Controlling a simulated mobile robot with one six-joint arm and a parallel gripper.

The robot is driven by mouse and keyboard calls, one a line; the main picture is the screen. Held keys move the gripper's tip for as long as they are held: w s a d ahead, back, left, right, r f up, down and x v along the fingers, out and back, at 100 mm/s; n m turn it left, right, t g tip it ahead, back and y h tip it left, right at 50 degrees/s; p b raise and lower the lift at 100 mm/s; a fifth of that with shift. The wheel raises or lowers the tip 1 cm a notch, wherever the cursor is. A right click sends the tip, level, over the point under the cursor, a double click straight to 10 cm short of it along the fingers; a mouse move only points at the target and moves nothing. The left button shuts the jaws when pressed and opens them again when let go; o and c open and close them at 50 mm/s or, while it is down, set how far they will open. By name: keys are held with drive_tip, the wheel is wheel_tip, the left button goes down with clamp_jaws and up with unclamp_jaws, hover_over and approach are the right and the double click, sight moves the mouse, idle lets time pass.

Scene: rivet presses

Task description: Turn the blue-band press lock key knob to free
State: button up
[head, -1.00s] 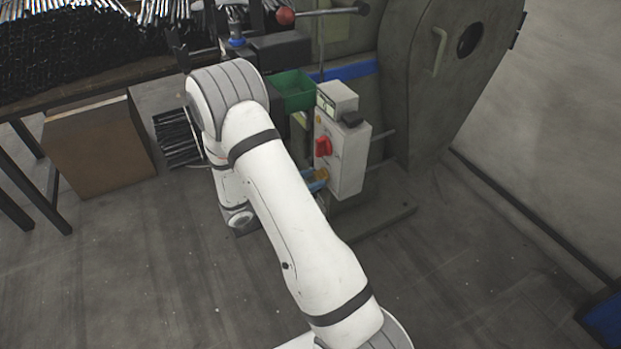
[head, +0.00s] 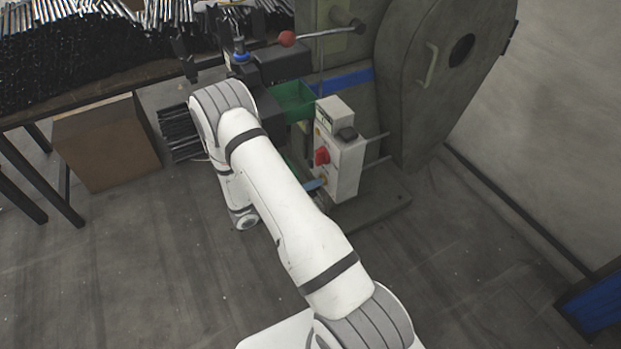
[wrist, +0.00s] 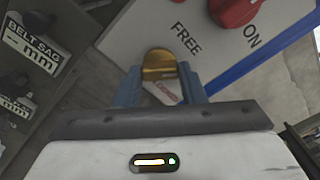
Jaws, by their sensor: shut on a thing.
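The brass lock key knob (wrist: 159,64) sits on the white panel face in the wrist view, beside the printed word FREE. My gripper (wrist: 160,82) has its two blue fingers on either side of the knob and is shut on it. The fingers partly cover the knob, and I cannot tell which mark it points at. In the head view the white control box (head: 346,168) stands on the press front; a blue finger shows at its lower left, and the knob is mostly hidden there. The press carries a blue band (head: 345,78).
A red knob (head: 321,157) sits above the key on the same box; it also shows by ON in the wrist view (wrist: 234,10). A green bin (head: 294,100) and a red-ball lever (head: 288,39) are close above. A cardboard box (head: 105,143) stands left.

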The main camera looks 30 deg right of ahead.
drive_tip(key=shift+n+p, duration=1.85)
drive_tip(key=shift+n, duration=1.85)
drive_tip(key=o, duration=1)
drive_tip(key=a, duration=0.8)
drive_tip(key=shift+s, duration=0.1)
drive_tip(key=shift+d, duration=0.1)
